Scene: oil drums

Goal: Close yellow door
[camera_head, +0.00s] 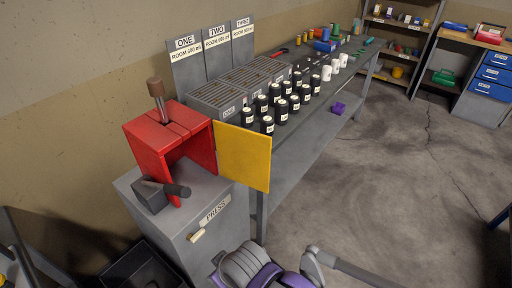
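The yellow door (243,156) is a flat panel on the right front side of the red press housing (168,140). It stands swung open to the right, so the housing's front opening is exposed. The red housing sits on a grey cabinet (205,215) labelled PRESS. Grey and purple links of mine show at the bottom edge, below and in front of the door and apart from it. Neither gripper's fingers can be seen.
A brown-knobbed lever (158,95) rises above the housing, and a dark handle (166,187) lies at its front. A long grey workbench (303,140) with several black cans runs behind the door. The floor (400,180) to the right is mostly clear.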

